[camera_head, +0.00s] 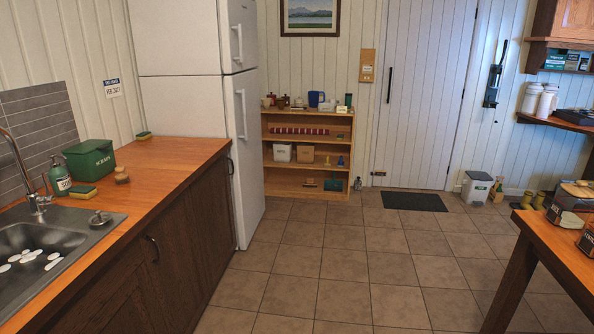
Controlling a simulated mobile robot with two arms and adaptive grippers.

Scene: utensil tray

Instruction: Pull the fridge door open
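The white fridge (183,108) stands at the left, past the end of the wooden counter. It has an upper door (242,30) and a taller lower door (249,165), seen at a steep angle on its right side. Both doors look shut. A vertical white handle (238,45) is on the upper door and another vertical handle (242,113) is on the lower door. Neither of my grippers shows in this view.
The counter (165,160) with a sink (45,250) runs along the left, up to the fridge. A low wooden shelf (308,190) stands just beyond the fridge. A table (560,235) juts in at the right. The tiled floor (330,265) between is clear.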

